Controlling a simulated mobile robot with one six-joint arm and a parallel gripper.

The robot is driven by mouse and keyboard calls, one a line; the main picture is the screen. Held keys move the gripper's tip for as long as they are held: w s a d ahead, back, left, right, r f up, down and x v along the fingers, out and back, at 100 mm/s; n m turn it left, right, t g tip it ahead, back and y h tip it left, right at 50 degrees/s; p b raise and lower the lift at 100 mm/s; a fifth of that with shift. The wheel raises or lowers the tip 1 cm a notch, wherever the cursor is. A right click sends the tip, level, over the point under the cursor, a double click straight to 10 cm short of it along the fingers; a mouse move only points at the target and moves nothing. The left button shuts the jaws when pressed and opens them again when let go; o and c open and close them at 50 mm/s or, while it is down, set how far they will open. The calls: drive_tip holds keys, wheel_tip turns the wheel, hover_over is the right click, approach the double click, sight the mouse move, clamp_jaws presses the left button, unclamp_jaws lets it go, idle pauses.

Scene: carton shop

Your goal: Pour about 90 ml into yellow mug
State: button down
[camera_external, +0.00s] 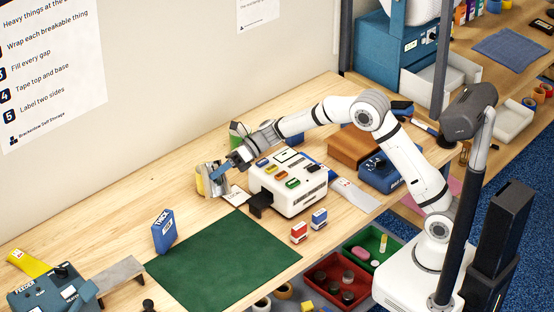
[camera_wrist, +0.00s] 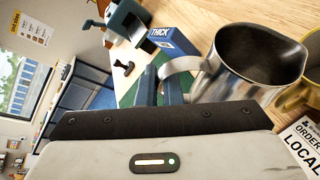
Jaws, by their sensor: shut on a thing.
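My gripper (camera_external: 228,167) is shut on the handle of a steel pitcher (camera_external: 216,179), at the back of the workbench. In the wrist view the blue fingers (camera_wrist: 163,88) close around the handle, and the pitcher (camera_wrist: 240,75) shows its open mouth and dark inside. I cannot make out the liquid level or any stream. The yellow mug (camera_wrist: 300,94) is partly cut off at the right edge of the wrist view, close beside the pitcher's spout side. In the external view the yellow mug (camera_external: 200,184) is partly hidden by the pitcher.
A white machine with coloured buttons (camera_external: 287,184) stands right of my gripper. A printed card (camera_external: 235,195) lies near the pitcher. A blue THICK box (camera_external: 164,231) stands by the green mat (camera_external: 222,262). The mat and the bench left of the mug are mostly clear.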

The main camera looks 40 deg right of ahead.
sight(215, 164)
drive_tip(key=shift+w+d+r+m+p, duration=0.1)
drive_tip(key=shift+w+r+m+p, duration=0.25)
drive_tip(key=shift+r+p, duration=0.1)
drive_tip(key=shift+w+d+r+m+g+y+p, duration=0.15)
drive_tip(key=shift+w+r+m+g+y+p, duration=0.15)
drive_tip(key=shift+r+m+y+p, duration=0.45)
drive_tip(key=shift+w+d+f+h+p, duration=0.15)
drive_tip(key=shift+w+h+p, duration=0.15)
drive_tip(key=shift+p, duration=0.8)
drive_tip(key=shift+w+d+f+m+g+p, duration=0.15)
drive_tip(key=shift+w+m+g+p, duration=0.2)
drive_tip(key=shift+p, duration=0.4)
drive_tip(key=shift+w+d+r+m+g+y+p, duration=0.25)
drive_tip(key=shift+w+r+m+y+p, duration=0.35)
drive_tip(key=shift+p, duration=1.2)
drive_tip(key=shift+w+d+r+m+p, duration=0.25)
drive_tip(key=shift+w+m+p, duration=0.1)
drive_tip(key=shift+w+p, duration=0.25)
drive_tip(key=shift+w+r+p, duration=0.1)
drive_tip(key=shift+w+p, duration=0.1)
drive_tip(key=shift+p, duration=0.15)
drive_tip(key=shift+w+r, duration=0.1)
drive_tip(key=shift+w+d+r+m+y+p, duration=0.1)
drive_tip(key=shift+w+m+y+p, duration=0.15)
drive_tip(key=shift+m+p, duration=0.2)
